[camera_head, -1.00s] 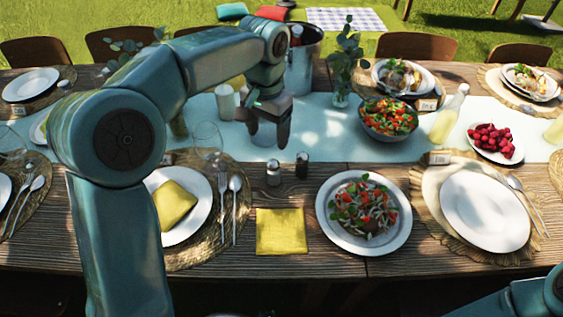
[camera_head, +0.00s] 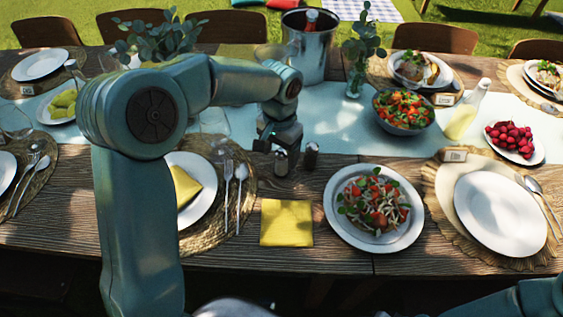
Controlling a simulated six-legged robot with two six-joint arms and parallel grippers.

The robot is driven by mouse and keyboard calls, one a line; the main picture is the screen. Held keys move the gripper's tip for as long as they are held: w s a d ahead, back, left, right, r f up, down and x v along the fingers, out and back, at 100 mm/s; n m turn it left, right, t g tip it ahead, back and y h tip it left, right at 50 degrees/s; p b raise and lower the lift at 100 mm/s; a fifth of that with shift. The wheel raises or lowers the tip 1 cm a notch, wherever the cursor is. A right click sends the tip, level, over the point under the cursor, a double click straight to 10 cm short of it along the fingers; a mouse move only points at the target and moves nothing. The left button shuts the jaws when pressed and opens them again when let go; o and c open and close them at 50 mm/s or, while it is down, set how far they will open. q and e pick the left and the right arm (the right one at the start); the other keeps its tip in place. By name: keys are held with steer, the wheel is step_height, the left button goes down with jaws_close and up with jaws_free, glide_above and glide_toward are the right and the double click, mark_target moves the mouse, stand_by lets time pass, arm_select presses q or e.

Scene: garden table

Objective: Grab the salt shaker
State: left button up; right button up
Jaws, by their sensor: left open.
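The salt shaker (camera_head: 281,164), a small clear shaker with a pale lower part, stands upright on the wooden table behind the yellow napkin. A darker shaker (camera_head: 311,156) stands just to its right. My left gripper (camera_head: 279,146) is open and low, right at the salt shaker, covering part of its top. I cannot tell whether the fingers are around the shaker or just behind it, or whether they touch it. My right gripper is out of view; only part of my right arm shows at the lower right.
The yellow napkin (camera_head: 286,223) lies in front of the shakers. A salad plate (camera_head: 335,233) is to the right, with a salad bowl (camera_head: 404,127) behind it. A fork (camera_head: 228,172) and a plate (camera_head: 206,206) are to the left. A metal bucket (camera_head: 312,62) stands behind.

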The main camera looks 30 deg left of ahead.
mark_target(281, 161)
arm_select(q)
step_height(281, 161, down, 4)
steer(key=shift+w+f, duration=0.1)
steer(key=shift+w, duration=0.05)
steer(key=c, duration=1.2)
